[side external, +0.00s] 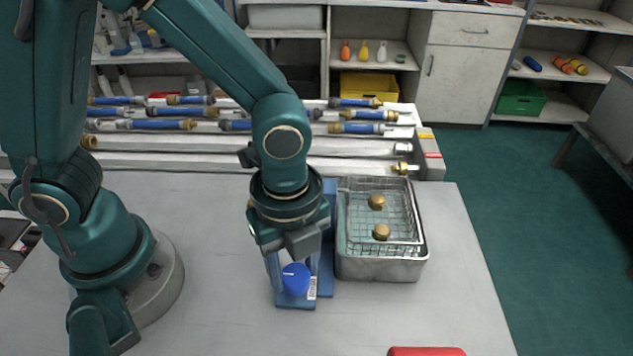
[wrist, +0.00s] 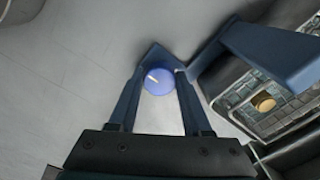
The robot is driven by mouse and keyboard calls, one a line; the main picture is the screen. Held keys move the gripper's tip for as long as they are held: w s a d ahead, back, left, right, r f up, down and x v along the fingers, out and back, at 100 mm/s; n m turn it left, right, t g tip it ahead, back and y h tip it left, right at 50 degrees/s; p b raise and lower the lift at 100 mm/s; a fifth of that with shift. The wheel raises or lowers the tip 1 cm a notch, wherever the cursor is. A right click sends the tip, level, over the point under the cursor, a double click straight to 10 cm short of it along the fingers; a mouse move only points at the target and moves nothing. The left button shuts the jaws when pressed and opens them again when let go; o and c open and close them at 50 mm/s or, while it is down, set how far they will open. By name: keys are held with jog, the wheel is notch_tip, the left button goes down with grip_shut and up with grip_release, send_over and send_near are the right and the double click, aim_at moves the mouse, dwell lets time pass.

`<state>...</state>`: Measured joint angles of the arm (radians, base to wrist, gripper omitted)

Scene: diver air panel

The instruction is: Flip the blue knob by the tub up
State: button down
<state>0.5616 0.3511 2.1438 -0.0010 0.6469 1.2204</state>
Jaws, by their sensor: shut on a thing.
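The blue knob (side external: 296,278) sits low on a blue bracket (side external: 327,285) beside the metal tub (side external: 384,268). My gripper (side external: 293,284) points down over it, with one finger on each side of the knob. In the wrist view the knob (wrist: 159,79) lies between the fingertips of my gripper (wrist: 158,82), which are shut on it. The blue bracket (wrist: 270,55) also shows in the wrist view, reaching toward the tub. The knob's mount behind it is mostly hidden.
The tub holds a wire basket with two brass round pieces (side external: 377,202) (side external: 381,232). A red object (side external: 427,352) lies at the front table edge. Hoses with blue sleeves (side external: 160,125) lie along the back. The table right of the tub is clear.

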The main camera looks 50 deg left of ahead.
aim_at(294, 272)
jog(key=shift+c, duration=1.7)
grip_release()
jog(key=shift+r, duration=2.55)
